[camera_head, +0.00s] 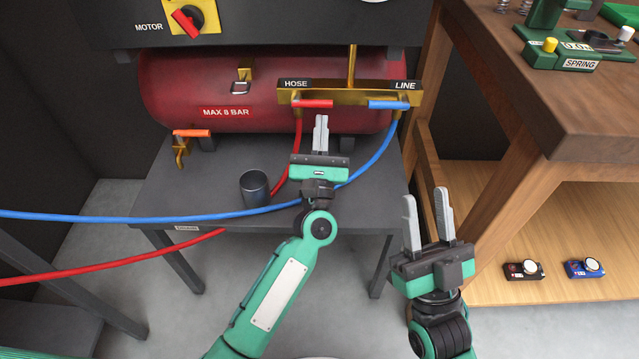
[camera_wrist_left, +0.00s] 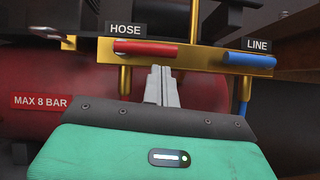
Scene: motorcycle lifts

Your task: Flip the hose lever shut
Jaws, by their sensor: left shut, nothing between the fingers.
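The red hose lever (camera_head: 313,103) lies level along the brass manifold (camera_head: 350,97), pointing right from its pivot under the HOSE label (camera_head: 297,84). It also shows level in the left wrist view (camera_wrist_left: 146,48). My left gripper (camera_head: 321,117) is shut and empty, its fingertips just below the lever's right part. In the left wrist view the fingertips (camera_wrist_left: 160,69) sit close under the lever; whether they touch it I cannot tell. My right gripper (camera_head: 425,191) is open and empty, off to the right, in front of the wooden bench.
The blue LINE lever (camera_head: 388,105) is level, just right of the red one. A red tank (camera_head: 225,90) stands behind, with an orange-handled drain valve (camera_head: 191,133). A grey cup (camera_head: 255,188) and the red and blue hoses are near my left arm. The wooden bench (camera_head: 560,110) is at right.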

